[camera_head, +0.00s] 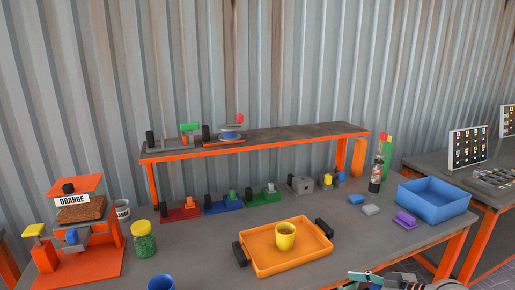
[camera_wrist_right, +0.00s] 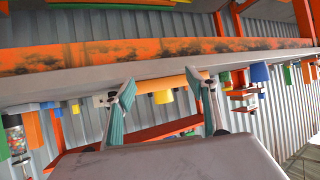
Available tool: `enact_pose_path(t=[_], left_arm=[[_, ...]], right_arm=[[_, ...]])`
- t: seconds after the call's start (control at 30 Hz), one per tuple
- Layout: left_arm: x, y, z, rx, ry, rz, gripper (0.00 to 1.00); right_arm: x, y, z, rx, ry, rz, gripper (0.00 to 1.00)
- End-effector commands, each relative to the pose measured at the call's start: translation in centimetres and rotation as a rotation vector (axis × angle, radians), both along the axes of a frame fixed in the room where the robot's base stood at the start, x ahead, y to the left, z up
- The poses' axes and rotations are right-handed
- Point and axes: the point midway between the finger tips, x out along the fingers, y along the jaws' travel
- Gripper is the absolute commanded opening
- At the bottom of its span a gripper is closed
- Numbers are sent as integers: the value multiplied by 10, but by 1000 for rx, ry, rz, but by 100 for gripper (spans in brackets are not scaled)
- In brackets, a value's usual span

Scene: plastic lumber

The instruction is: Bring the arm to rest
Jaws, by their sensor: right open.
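My right gripper (camera_wrist_right: 163,92) is open in the right wrist view, with its two teal-padded fingers spread apart. Nothing is held between them; only distant things show behind the gap. In the head view, part of my right gripper (camera_head: 372,278) shows at the bottom edge, right of centre, in front of the orange tray, and the rest of the arm is cut off by the frame. My left gripper is in neither view.
The grey table (camera_head: 200,262) bears an orange tray (camera_head: 262,262) with a yellow cup (camera_head: 285,238) in it. A blue bin (camera_head: 432,202) stands right, near a purple block (camera_head: 405,219). A blue cup (camera_head: 161,283) and green-filled jar (camera_head: 143,240) stand left. A raised shelf (camera_head: 280,134) runs behind.

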Motion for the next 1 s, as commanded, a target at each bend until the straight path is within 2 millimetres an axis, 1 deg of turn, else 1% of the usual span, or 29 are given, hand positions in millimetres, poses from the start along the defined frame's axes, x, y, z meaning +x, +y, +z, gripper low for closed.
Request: enact_pose_path(t=[0.03, 0.17, 0.27, 0.3, 0.37, 0.4, 0.47, 0.5, 0.6, 0.7, 0.8, 0.9, 1.0], left_arm=[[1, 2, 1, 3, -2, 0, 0], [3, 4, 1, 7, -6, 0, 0], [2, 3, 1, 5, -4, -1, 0], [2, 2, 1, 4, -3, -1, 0], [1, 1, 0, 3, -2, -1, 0], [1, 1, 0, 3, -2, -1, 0], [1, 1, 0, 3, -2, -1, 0], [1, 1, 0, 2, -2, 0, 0], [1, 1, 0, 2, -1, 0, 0], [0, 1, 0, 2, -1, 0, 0], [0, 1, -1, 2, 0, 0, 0], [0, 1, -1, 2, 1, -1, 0], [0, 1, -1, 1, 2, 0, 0]], right_arm=[[-10, 10, -18, 6, 9, -13, 57], [-34, 28, -60, 4, 13, -66, 57], [-61, 42, -93, 2, 12, -125, 57], [-74, 47, -107, 0, 12, -153, 57], [-93, 53, -124, -5, 10, -197, 57], [-107, 55, -135, -12, 10, -227, 57], [-128, 59, -149, -22, 8, -273, 57], [-143, 59, -157, -34, 9, -304, 57], [-177, 59, -174, -63, 8, -372, 57], [-206, 57, -184, -96, 9, -422, 57], [-225, 54, -189, -123, 8, -453, 57], [-234, 53, -191, -137, 6, -466, 57], [-236, 52, -191, -142, 4, -469, 57]])
